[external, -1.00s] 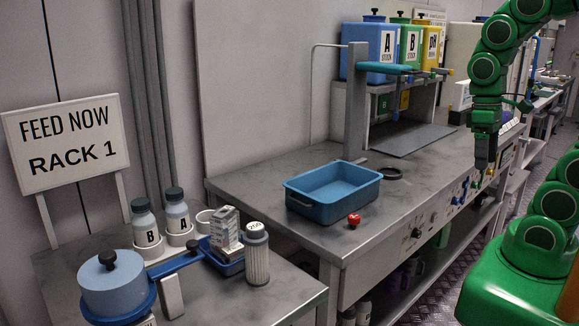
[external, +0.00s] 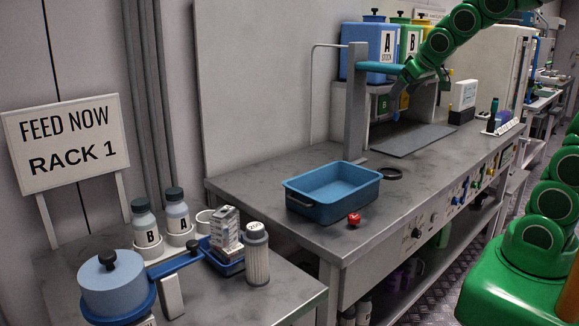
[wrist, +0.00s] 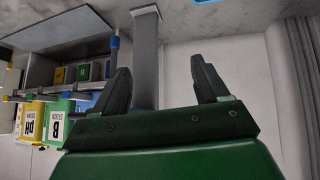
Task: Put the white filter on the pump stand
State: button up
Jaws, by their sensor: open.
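A white ribbed cylinder with a grey cap (external: 256,258), which looks like the white filter, stands upright at the right of the front-left table. A blue pot-like unit with a black knob (external: 117,287) stands left of it; I cannot tell whether this is the pump stand. My gripper (wrist: 160,72) is open in the wrist view, with nothing between its dark fingers but a grey post (wrist: 146,60) behind. In the external view my arm's end is by the tap rack at the back, far from the filter; its fingers are hard to make out there.
A blue tray (external: 336,190), a red knob (external: 354,219) and a dark ring (external: 391,174) are on the long bench. Bottles B (external: 146,224) and A (external: 177,217) and a boxed item (external: 226,231) crowd the left table. Much bench top is clear.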

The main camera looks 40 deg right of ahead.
jog(key=w+a+r+n+t+y, duration=0.1)
jog(key=w+a+r+n+t, duration=0.15)
jog(key=w+r, duration=0.4)
jog(key=w+a+r+n+t, duration=0.1)
jog(key=w+r+t, duration=0.25)
jog(key=w, duration=0.65)
jog(key=w+a+f+n+t+y, duration=0.1)
jog(key=w+a+f+n+y, duration=0.2)
jog(key=a, duration=0.5)
jog(key=w+a+f+n+y, duration=0.1)
jog(key=w+a+n+y, duration=0.35)
jog(key=a, duration=0.25)
jog(key=n+g+y, duration=0.8)
jog(key=n+g, duration=0.2)
jog(key=g, duration=0.8)
send_over(249, 235)
jog(key=d, duration=0.5)
notch_tip(249, 235, down, 24)
jog(key=shift+t, duration=0.3)
jog(key=shift+w+f, duration=0.15)
jog(key=shift+f, duration=0.85)
jog(key=shift+w+f, duration=0.2)
jog(key=shift+f, duration=0.8)
jog(key=shift+w+f, duration=0.15)
jog(key=shift+f, duration=0.85)
jog(key=shift+a+f, duration=0.1)
jog(key=shift+f, duration=0.1)
jog(key=x, duration=0.5)
